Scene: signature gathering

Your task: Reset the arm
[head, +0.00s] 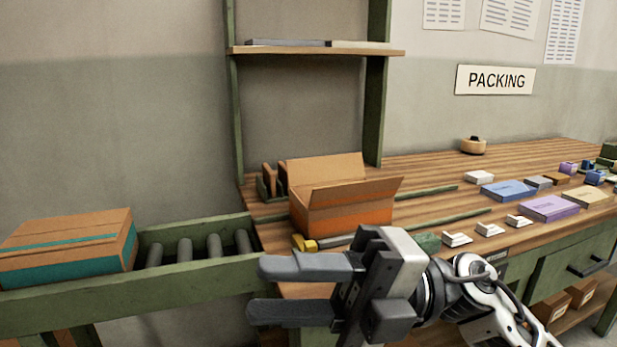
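My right gripper (258,288) comes in from the lower right, in front of the bench's front edge. Its two dark fingers point left and are spread apart, with nothing between them. The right arm's white and black wrist shows behind it at the lower right. My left gripper is not in the head view.
An open cardboard box (342,213) stands on the wooden packing bench (420,172). A closed carton with a teal stripe (65,250) sits on the roller conveyor (200,247) at left. Small boxes, among them a purple box (548,207), lie at right.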

